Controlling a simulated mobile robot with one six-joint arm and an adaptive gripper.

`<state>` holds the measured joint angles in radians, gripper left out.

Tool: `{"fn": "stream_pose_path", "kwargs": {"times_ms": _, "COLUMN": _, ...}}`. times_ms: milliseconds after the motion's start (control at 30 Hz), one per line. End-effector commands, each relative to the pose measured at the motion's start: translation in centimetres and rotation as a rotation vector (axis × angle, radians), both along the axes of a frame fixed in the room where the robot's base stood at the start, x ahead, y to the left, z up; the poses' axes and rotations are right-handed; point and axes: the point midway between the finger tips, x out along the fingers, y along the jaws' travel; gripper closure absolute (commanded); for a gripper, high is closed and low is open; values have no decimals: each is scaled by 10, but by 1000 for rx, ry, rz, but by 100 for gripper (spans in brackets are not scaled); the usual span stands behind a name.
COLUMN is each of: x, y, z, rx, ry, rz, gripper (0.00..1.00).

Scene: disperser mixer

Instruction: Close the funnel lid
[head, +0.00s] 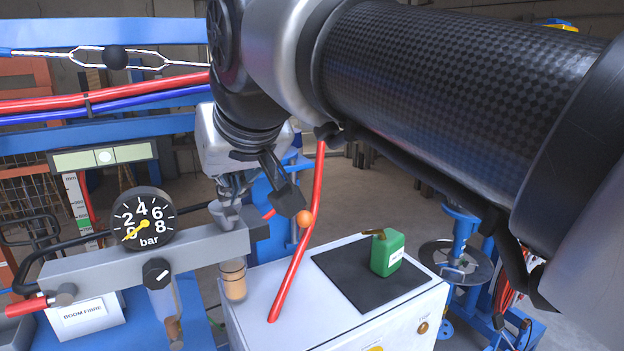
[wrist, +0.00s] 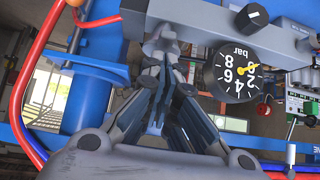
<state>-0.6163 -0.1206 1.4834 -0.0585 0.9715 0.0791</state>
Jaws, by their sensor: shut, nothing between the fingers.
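My gripper (head: 232,188) is shut and empty, pointing down over the grey pipe block. A small grey funnel-like cup (head: 224,212) sits on the block just below the fingertips; I cannot tell whether they touch it. A dark flat piece (head: 281,188) with an orange ball (head: 304,218) at its lower end slants to the right of my gripper. It may be the funnel lid, standing open, but I cannot be sure. In the wrist view my gripper (wrist: 163,62) has its fingers together, hiding much of what lies beyond; the lid is not clearly seen there.
A pressure gauge (head: 143,219) stands on the pipe block (head: 150,262), left of my gripper; it also shows in the wrist view (wrist: 237,75). A red hose (head: 300,255) rises to the right. A green canister (head: 387,252) stands on the white cabinet (head: 290,318). A clear bowl (head: 233,279) hangs below the block.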

Motion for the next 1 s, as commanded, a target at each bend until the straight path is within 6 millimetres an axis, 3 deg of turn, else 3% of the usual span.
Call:
{"fn": "stream_pose_path", "kwargs": {"times_ms": 233, "x": 7, "y": -2, "z": 39, "rx": -3, "ry": 6, "rz": -4, "gripper": 100}}
{"fn": "stream_pose_path", "kwargs": {"times_ms": 500, "x": -32, "y": -26, "z": 77, "rx": 0, "ry": 1, "rz": -2, "gripper": 100}}
{"fn": "stream_pose_path", "kwargs": {"times_ms": 733, "x": -50, "y": -37, "z": 98, "rx": -2, "ry": 3, "rz": -3, "gripper": 100}}
{"fn": "stream_pose_path", "kwargs": {"times_ms": 867, "x": -53, "y": -44, "z": 89, "rx": -7, "ry": 10, "rz": -13, "gripper": 100}}
{"fn": "stream_pose_path", "kwargs": {"times_ms": 967, "x": -53, "y": -60, "z": 53, "rx": -19, "ry": 28, "rz": -42, "gripper": 100}}
{"fn": "stream_pose_path", "kwargs": {"times_ms": 1000, "x": -54, "y": -69, "z": 32, "rx": -26, "ry": 37, "rz": -59, "gripper": 100}}
